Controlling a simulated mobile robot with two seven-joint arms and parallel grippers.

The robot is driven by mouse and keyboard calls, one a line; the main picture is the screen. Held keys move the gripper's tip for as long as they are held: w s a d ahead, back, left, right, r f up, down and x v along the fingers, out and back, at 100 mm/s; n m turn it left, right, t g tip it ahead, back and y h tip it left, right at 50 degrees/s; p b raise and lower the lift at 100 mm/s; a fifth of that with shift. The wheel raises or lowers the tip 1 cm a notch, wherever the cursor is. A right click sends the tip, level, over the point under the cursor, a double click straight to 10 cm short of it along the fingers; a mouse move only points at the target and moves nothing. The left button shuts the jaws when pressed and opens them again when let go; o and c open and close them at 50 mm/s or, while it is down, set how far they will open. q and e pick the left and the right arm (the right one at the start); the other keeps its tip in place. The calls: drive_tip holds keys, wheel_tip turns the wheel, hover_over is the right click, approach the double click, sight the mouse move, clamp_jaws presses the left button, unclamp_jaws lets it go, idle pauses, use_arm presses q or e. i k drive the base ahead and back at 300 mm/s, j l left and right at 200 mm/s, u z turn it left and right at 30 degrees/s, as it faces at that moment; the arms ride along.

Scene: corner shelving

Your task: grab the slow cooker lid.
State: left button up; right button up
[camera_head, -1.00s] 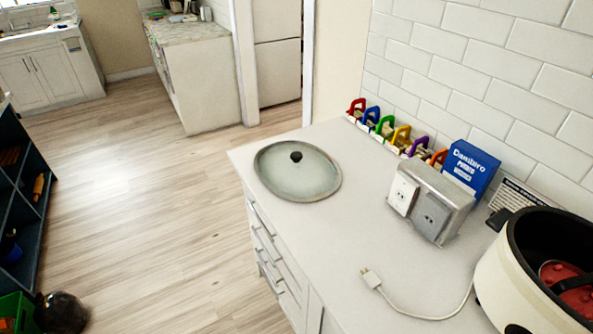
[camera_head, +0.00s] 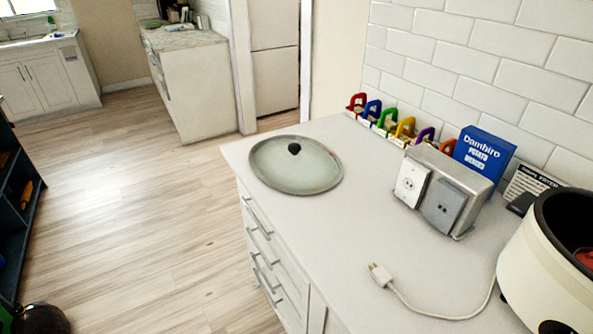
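The slow cooker lid (camera_head: 296,168) is an oval, greyish glass lid with a dark round knob (camera_head: 294,148) on top. It lies flat on the white counter near its far left corner, with nothing touching it from above. The cream slow cooker (camera_head: 552,270) with a black rim stands open at the right edge of the view, partly cut off. A red item (camera_head: 585,258) shows inside it. Neither of my grippers is in view.
The white counter (camera_head: 330,240) is clear around the lid. A metal outlet box (camera_head: 445,190), a blue Dambiro box (camera_head: 484,160) and several coloured padlocks (camera_head: 403,130) stand along the tiled wall. A power plug (camera_head: 380,275) with its cord lies in front. Open floor (camera_head: 150,220) is to the left.

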sight(295, 164)
drive_tip(key=i+j+z, duration=0.85)
drive_tip(key=i+j, duration=0.1)
drive_tip(key=j, duration=0.1)
